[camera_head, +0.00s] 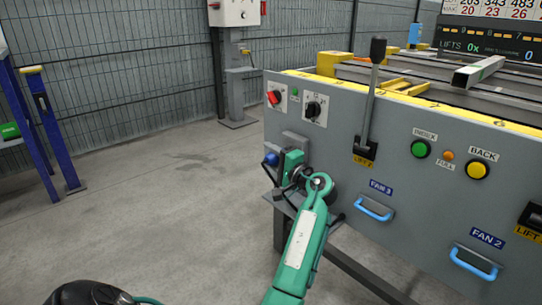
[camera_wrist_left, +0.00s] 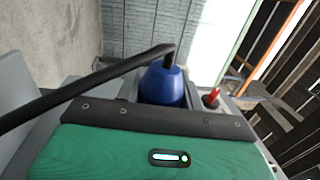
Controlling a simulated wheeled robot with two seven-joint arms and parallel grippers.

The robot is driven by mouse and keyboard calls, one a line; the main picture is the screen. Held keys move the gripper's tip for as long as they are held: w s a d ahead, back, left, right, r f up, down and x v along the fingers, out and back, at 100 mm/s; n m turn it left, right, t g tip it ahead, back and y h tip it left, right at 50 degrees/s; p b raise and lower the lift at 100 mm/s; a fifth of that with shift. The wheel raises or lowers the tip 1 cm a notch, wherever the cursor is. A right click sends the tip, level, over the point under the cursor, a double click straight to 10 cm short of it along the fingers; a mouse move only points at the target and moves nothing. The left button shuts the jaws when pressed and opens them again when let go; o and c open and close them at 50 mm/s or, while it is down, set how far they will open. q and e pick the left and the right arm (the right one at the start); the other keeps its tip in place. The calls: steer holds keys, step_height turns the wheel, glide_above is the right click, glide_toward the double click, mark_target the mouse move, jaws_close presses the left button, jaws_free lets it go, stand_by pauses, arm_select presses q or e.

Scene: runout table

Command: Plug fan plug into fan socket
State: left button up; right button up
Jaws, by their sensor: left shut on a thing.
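The fan plug (camera_head: 271,159) is blue with a black cable; it shows at the left end of the grey control panel (camera_head: 350,160). My left gripper (camera_head: 279,167) is at the plug, beside the panel face, and is shut on it. In the left wrist view the blue plug (camera_wrist_left: 163,88) stands just beyond the gripper's dark edge, its black cable running off to the left. A grey box (camera_head: 295,140) is on the panel right behind the gripper; I cannot tell whether it is the fan socket. The plug's front end and any contact with a socket are hidden. My right gripper is not in view.
Above the gripper are a red switch (camera_head: 274,97) and a black knob (camera_head: 313,109). A tall lever (camera_head: 371,100) stands to the right. Blue handles (camera_head: 374,208) stick out below the FAN labels. The floor left of the panel is clear.

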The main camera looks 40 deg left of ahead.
arm_select(q)
steer(key=shift+w+d, duration=0.2)
steer(key=shift+w, duration=1.45)
steer(key=o, duration=1.1)
steer(key=shift+o, duration=0.2)
